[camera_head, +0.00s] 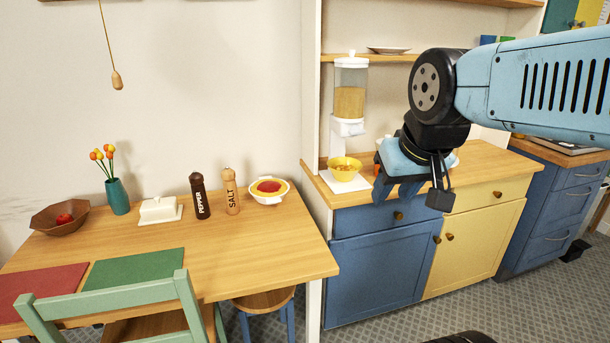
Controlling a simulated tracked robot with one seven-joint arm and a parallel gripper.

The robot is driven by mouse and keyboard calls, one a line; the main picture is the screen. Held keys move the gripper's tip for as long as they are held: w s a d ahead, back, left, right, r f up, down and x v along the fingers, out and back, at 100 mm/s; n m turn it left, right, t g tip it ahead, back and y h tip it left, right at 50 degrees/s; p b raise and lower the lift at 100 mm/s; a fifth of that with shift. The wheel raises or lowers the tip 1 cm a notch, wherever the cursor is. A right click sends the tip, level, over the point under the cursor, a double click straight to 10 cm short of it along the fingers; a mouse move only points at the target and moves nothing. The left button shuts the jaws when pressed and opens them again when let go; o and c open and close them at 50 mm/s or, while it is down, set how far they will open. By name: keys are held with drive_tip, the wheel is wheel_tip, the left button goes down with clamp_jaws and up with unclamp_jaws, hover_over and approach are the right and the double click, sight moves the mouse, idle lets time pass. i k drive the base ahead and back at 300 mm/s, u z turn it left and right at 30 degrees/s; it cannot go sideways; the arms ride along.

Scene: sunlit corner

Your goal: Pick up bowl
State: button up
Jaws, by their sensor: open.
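Several bowls show. A yellow bowl (343,174) with orange-brown food stands on the white base of a dispenser on the right counter. A white bowl (268,199) with red and yellow contents sits at the right end of the wooden table. A brown faceted bowl (45,222) with something red in it is at the table's left. My gripper (397,190), with blue fingers, is open and points down in front of the counter edge, right of the yellow bowl. It appears empty and apart from the bowl. My wrist hides part of the counter behind it.
The dispenser (349,105) rises above the yellow bowl, beside a white upright panel (312,130). Pepper (199,197) and salt (231,194) mills, a butter dish (160,210) and a teal vase (118,197) stand on the table. A green chair (110,308) is in front. Bare tabletop lies in the middle.

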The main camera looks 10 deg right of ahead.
sight(343, 169)
drive_tip(key=u, duration=0.2)
drive_tip(key=i, duration=1)
drive_tip(key=z, duration=0.05)
